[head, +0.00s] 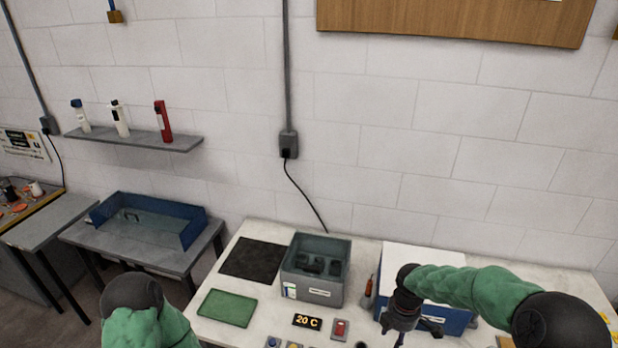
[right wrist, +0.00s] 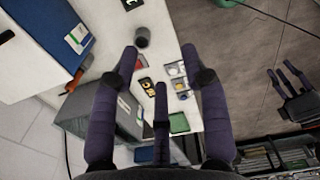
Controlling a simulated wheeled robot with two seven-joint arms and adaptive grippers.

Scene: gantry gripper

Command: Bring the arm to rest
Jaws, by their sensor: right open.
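My right gripper (head: 398,330) hangs over the right part of the white table (head: 245,325), in front of a blue box with a white top (head: 425,262). In the right wrist view its purple fingers (right wrist: 160,62) are spread apart with nothing between them. My left arm's green sleeve is at the lower left of the head view, with its gripper out of that frame. A dark gripper (right wrist: 290,85), which looks like my left one, shows at the right of the wrist view, its small fingers apart and empty, away from the table.
A grey bin (head: 312,290) with dark parts, a green mat (head: 227,308), a black mat (head: 254,259) and a "20 C" display (head: 307,321) are on the table. A red-button box (head: 340,328) is beside the display. A blue tray (head: 150,205) stands on a side bench.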

